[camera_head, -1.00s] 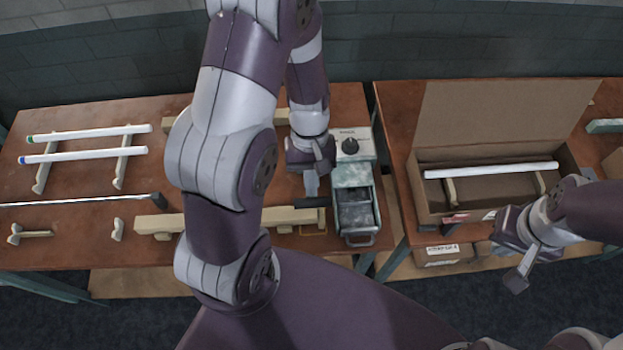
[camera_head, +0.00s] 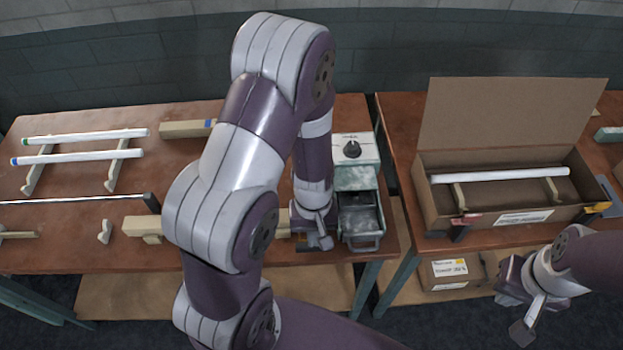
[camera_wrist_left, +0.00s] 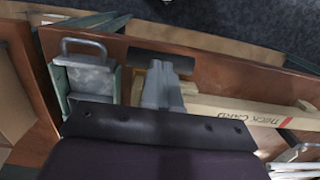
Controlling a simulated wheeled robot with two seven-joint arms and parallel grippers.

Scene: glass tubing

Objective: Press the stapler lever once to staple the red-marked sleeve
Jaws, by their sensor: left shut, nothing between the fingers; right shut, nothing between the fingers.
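The stapler (camera_head: 357,178) appears to be the green-grey machine with a black knob and a dark, metal-handled front, at the table's front right edge. In the left wrist view, a flat dark plate (camera_wrist_left: 145,63) lies beside it; I cannot tell whether this is the lever. My left gripper (camera_head: 322,238) is shut and empty, beside the machine's lower left. Its fingers (camera_wrist_left: 160,75) overlap the plate in the wrist view; contact is unclear. A pale beam (camera_wrist_left: 235,112) printed "THICK CARD" with a red mark may be the sleeve. My right gripper (camera_head: 525,322) is shut and empty, low at right.
White tubes (camera_head: 85,135) with coloured ends lie on wooden rests at left. An open cardboard box (camera_head: 515,237) holding a white tube stands on the right table. A gap separates the tables. My left arm hides the middle of the left table.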

